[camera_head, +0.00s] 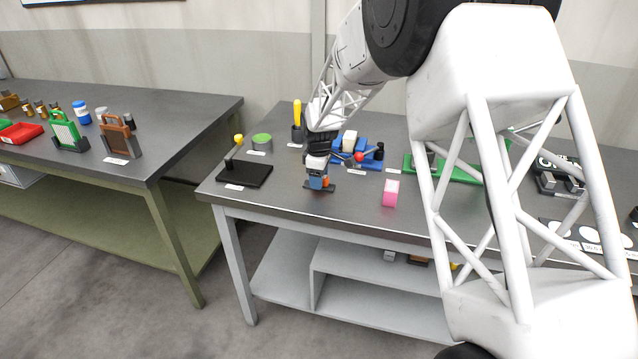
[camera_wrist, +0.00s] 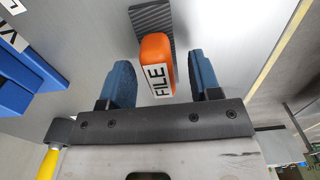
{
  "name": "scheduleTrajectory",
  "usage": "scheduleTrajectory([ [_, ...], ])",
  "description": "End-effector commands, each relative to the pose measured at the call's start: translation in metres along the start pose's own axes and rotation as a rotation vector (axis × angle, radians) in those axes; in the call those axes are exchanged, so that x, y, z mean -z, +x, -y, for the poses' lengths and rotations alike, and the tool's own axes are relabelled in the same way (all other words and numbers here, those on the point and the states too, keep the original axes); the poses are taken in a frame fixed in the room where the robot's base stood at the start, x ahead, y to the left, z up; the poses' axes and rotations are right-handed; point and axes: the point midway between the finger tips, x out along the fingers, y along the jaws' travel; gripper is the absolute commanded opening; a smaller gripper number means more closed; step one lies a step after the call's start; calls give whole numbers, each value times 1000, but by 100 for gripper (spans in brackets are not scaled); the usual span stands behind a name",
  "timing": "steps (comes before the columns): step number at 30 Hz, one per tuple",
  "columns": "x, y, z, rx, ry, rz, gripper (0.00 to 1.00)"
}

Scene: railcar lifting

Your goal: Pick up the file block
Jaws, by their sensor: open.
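The file block has an orange body (camera_wrist: 154,55) with a white label reading FILE, and a dark grey ridged piece (camera_wrist: 152,17) lies at its far end. In the head view a small part of the orange body (camera_head: 326,182) shows at my fingers, near the front edge of the right table. My gripper (camera_head: 318,181) points down over it. In the wrist view my blue fingers (camera_wrist: 160,68) are open, one on each side of the orange body, with a narrow gap at the left and a wider one at the right. My gripper hides most of the block in the head view.
A pink block (camera_head: 390,193) stands to the right on the right table (camera_head: 350,215). A black plate (camera_head: 245,175) with an upright post lies to the left. Behind are a blue fixture (camera_head: 371,160), a green round (camera_head: 262,141) and a yellow-handled tool (camera_head: 297,115).

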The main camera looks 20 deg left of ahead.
Motion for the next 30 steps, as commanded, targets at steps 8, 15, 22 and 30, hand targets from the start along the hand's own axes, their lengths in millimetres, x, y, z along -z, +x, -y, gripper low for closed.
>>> scheduleTrajectory([
  [8, 0, 9, 0, -1, 0, -1, 57],
  [15, 0, 9, 0, -1, 0, 0, 57],
  [22, 0, 9, 0, -1, 0, 0, 51],
  [30, 0, 9, 0, -1, 0, 0, 10],
])
